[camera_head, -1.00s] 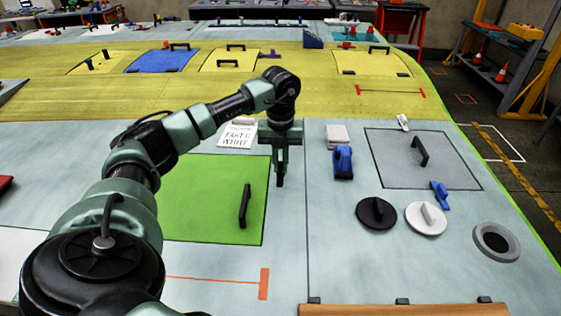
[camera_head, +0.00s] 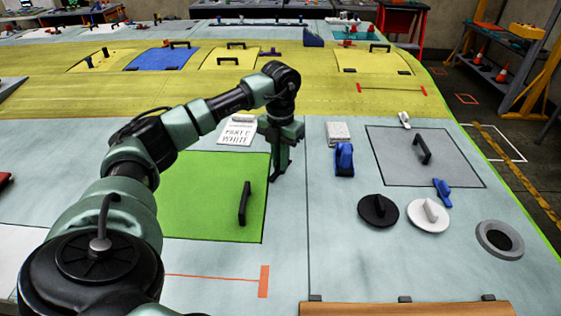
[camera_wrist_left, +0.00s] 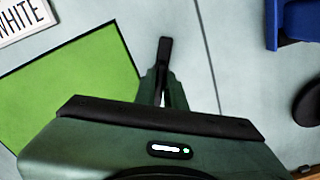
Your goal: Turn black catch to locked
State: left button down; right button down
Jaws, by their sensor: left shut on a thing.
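My left gripper (camera_head: 278,168) points down at the upper right corner of the green panel (camera_head: 200,190). It is shut on a narrow black piece, which I take for the black catch (camera_wrist_left: 165,52). In the left wrist view this piece juts out past my fingertips, just right of the green panel's edge. My gripper hides most of the catch, and its locked or unlocked position cannot be told. My right gripper is not in view.
The green panel bears a black handle (camera_head: 244,203). A white sign (camera_head: 237,131) lies behind it. To the right are a blue tool (camera_head: 344,160), a black disc (camera_head: 378,210), a white disc (camera_head: 428,215) and a grey panel (camera_head: 400,165). The surface just right of my gripper is clear.

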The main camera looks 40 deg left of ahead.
pick_arm(q)
jog(key=m+b, duration=0.1)
jog(key=m, duration=0.5)
jog(key=shift+a, duration=0.1)
jog(key=m, duration=0.5)
jog(key=shift+w+r+m, duration=0.1)
jog(key=shift+m, duration=0.3)
jog(key=c, duration=1.5)
grip_release()
jog(key=shift+r+b, duration=0.35)
jog(key=shift+b, duration=0.05)
notch_tip(320, 180, up, 7)
jog(key=shift+b, duration=0.8)
